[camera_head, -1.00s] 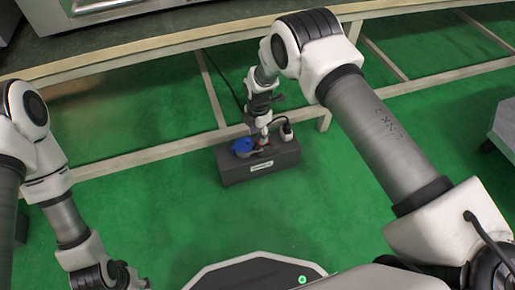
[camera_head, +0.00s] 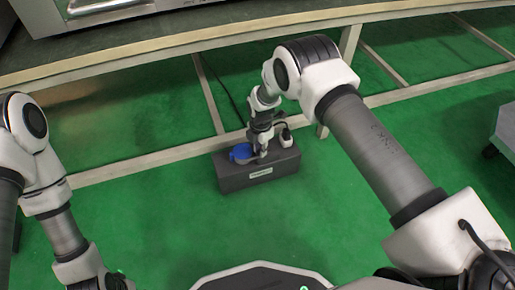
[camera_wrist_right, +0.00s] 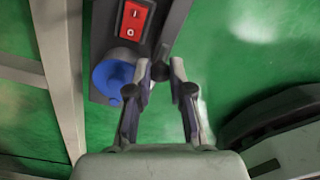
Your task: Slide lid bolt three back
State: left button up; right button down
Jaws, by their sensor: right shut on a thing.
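A dark grey box (camera_head: 232,184) stands on the green floor by the bench frame. A round blue part (camera_head: 242,153) sits on its top, and a black and white plug-like part (camera_head: 286,138) is at its right end. My right gripper (camera_head: 262,155) is down at the box top, just right of the blue part. In the right wrist view the blue part (camera_wrist_right: 112,80) and a red switch (camera_wrist_right: 134,20) lie left of the gripper (camera_wrist_right: 161,66). Its fingers are shut on a small dark piece, mostly hidden. No lid bolt can be told apart.
A bench (camera_head: 150,62) with a pale edge runs behind the box, its lower rail (camera_head: 150,162) close behind it. A cable (camera_head: 232,96) rises from the box. A grey cart (camera_head: 507,130) stands at the far right. The green floor in front is clear.

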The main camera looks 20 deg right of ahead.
jog(key=d, duration=0.2)
jog(key=shift+d+p, duration=0.3)
jog(key=shift+d, duration=0.1)
jog(key=c, duration=1)
grip_release()
jog(key=shift+c, duration=0.2)
jog(key=shift+w, duration=0.1)
notch_tip(320, 180, up, 12)
